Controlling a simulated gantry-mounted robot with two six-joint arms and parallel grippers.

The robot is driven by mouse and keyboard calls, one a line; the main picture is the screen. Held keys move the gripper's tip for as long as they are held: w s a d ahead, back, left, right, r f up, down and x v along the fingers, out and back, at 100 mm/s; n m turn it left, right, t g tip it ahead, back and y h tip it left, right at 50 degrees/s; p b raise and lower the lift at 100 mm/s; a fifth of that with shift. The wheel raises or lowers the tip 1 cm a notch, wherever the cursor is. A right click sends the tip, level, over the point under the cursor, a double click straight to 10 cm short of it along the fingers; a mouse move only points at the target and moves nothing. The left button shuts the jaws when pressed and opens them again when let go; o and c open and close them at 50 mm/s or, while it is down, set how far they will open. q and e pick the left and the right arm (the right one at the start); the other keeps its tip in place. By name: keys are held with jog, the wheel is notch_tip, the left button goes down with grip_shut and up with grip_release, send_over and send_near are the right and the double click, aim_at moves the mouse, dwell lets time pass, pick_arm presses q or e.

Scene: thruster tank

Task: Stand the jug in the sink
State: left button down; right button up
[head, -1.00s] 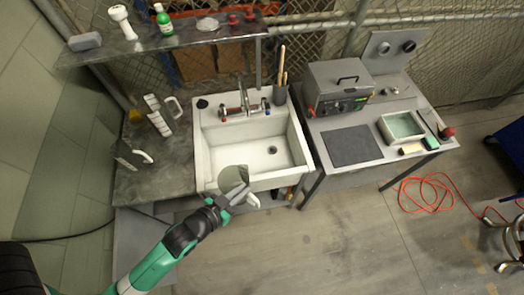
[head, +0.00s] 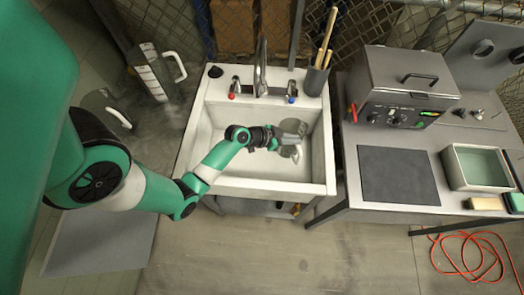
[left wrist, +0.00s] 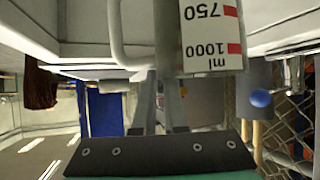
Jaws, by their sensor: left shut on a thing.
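The held jug (head: 294,127) is over the right part of the white sink (head: 268,187) basin, partly hidden by my gripper. Whether it touches the basin floor I cannot tell. In the left wrist view the jug (left wrist: 212,30) shows a white scale with red marks, 750 and 1000 ml, upside down in the picture. Its pale handle (left wrist: 118,35) is beside the scale. My left gripper (head: 279,138) is shut on the jug; its fingers also show in the left wrist view (left wrist: 164,90). My right gripper is not in view.
A similar jug (head: 152,72) stands on the left counter, with another handled vessel (head: 109,108) nearer. The tap (head: 261,68) rises at the sink's back, with a grey holder of sticks (head: 315,80) beside it. A bench with a grey box (head: 405,88) stands to the right.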

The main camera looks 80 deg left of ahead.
aim_at(282, 149)
pick_arm(q)
jog(key=f+b, duration=0.2)
jog(key=f, duration=0.2)
jog(key=a+f+b, duration=0.1)
jog(key=f, duration=0.3)
jog(key=a+f+b, duration=0.1)
jog(key=f+b, duration=0.1)
jog(key=f, duration=0.2)
jog(key=shift+s+a+f+b, duration=0.1)
jog(key=shift+f+b, duration=0.1)
jog(key=shift+b, duration=0.1)
jog(key=shift+r, duration=0.1)
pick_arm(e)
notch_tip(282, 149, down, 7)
pick_arm(q)
jog(key=c, duration=1.4)
grip_release()
jog(key=o, duration=0.4)
jog(key=shift+o, duration=0.2)
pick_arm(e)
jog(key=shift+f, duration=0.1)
